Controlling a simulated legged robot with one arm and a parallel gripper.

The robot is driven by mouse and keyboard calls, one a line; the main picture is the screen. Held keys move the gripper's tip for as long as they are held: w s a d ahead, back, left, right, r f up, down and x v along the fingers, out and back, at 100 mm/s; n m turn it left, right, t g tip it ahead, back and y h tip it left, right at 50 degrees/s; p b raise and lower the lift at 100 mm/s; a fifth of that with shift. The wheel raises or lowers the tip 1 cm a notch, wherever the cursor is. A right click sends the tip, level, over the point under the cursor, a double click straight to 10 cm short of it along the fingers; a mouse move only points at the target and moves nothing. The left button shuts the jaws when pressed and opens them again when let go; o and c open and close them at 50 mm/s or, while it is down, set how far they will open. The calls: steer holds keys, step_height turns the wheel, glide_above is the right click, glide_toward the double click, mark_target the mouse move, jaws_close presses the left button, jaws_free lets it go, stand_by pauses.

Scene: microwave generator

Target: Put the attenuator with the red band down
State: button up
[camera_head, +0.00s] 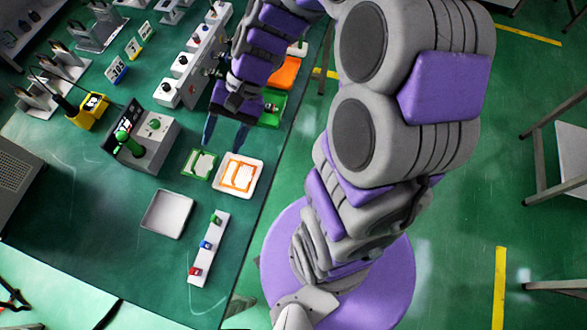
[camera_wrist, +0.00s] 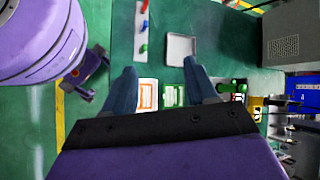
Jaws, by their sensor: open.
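My gripper (camera_head: 224,142) is open, above the table near the green-edged and orange-marked trays. In the wrist view its two blue fingers (camera_wrist: 160,68) are spread, with nothing visible between them. A white strip (camera_head: 206,262) on the table carries a small red piece (camera_head: 195,271) at its near end, with a blue piece (camera_head: 206,245) and a green piece (camera_head: 216,219) farther along. The red piece also shows at the top of the wrist view (camera_wrist: 144,8). It is too small to tell whether it is the attenuator with the red band.
The orange-marked white tray (camera_head: 257,178) and the green-edged tray (camera_head: 187,173) lie near the table edge. An empty grey tray (camera_head: 167,213) lies left of the strip. A grey box with a green knob (camera_head: 158,150) stands farther left. Green table between them is clear.

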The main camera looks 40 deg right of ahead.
steer(key=s+d+r+n+h, duration=0.2)
steer(key=s+d+n+h, duration=0.1)
steer(key=s, duration=0.5)
steer(key=s+d+r+n+h, duration=0.2)
steer(key=s+h, duration=0.3)
steer(key=s, duration=0.4)
steer(key=shift+d+n, duration=0.5)
steer(key=shift+n, duration=0.3)
steer(key=shift+w, duration=0.1)
steer(key=shift+f, duration=0.2)
